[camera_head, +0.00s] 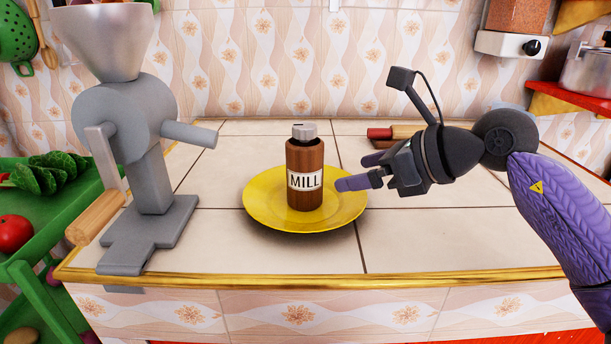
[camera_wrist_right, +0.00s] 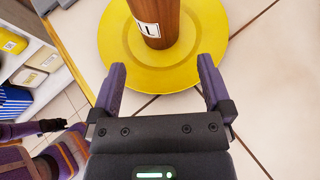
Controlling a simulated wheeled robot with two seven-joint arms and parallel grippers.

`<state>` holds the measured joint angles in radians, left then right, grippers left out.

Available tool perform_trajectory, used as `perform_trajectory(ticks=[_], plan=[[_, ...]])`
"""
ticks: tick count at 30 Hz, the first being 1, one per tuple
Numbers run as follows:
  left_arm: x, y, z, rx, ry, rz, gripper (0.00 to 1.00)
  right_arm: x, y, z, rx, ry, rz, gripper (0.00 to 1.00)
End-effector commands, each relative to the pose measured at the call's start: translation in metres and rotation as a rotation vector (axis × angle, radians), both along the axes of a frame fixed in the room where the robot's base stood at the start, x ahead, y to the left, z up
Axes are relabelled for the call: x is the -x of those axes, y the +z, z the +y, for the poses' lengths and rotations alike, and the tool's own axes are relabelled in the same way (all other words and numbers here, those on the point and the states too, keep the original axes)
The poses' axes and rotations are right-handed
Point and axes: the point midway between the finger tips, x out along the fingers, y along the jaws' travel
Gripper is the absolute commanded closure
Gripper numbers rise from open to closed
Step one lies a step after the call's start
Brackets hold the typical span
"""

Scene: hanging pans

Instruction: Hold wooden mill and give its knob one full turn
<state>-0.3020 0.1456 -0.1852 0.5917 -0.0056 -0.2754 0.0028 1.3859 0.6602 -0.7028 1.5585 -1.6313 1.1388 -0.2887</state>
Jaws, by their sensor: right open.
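The wooden mill (camera_head: 304,160) is a brown cylinder with a "MILL" label. It stands upright on a yellow plate (camera_head: 262,212), with its grey knob (camera_head: 304,132) on top. My right gripper (camera_head: 356,171) is open and empty to the right of the mill, its fingers pointing at it. In the right wrist view the gripper (camera_wrist_right: 162,65) has its fingers apart, with the mill (camera_wrist_right: 155,22) ahead between them, not touched. The knob is out of that view. A dark part, seemingly my left gripper (camera_wrist_right: 52,125), shows small at the left there; its jaws are unclear.
A grey grinder (camera_head: 150,150) with a funnel and wooden handle stands left on the tiled counter (camera_head: 420,245). A red and wooden rolling-pin-like item (camera_head: 385,132) lies behind my right gripper. A green shelf (camera_head: 50,215) holds vegetables at left. The counter's front is clear.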

Motion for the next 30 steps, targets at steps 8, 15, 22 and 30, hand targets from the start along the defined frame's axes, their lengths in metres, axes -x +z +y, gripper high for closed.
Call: perform_trajectory(ticks=[8, 15, 22, 30], plan=[[0.018, -0.018, 0.001, -0.002, 0.000, 0.041, 0.41, -0.022, -0.027, 0.031, -0.004, 0.002, 0.006, 0.00], [0.021, -0.022, 0.001, -0.002, -0.001, 0.046, 0.41, -0.041, -0.041, 0.062, -0.004, 0.001, 0.004, 0.00], [0.018, -0.025, 0.001, -0.002, 0.000, 0.039, 0.41, -0.049, -0.048, 0.072, -0.002, 0.000, 0.001, 0.00], [0.010, -0.026, 0.000, -0.001, 0.000, 0.026, 0.41, -0.049, -0.048, 0.072, -0.002, 0.000, 0.001, 0.11]])
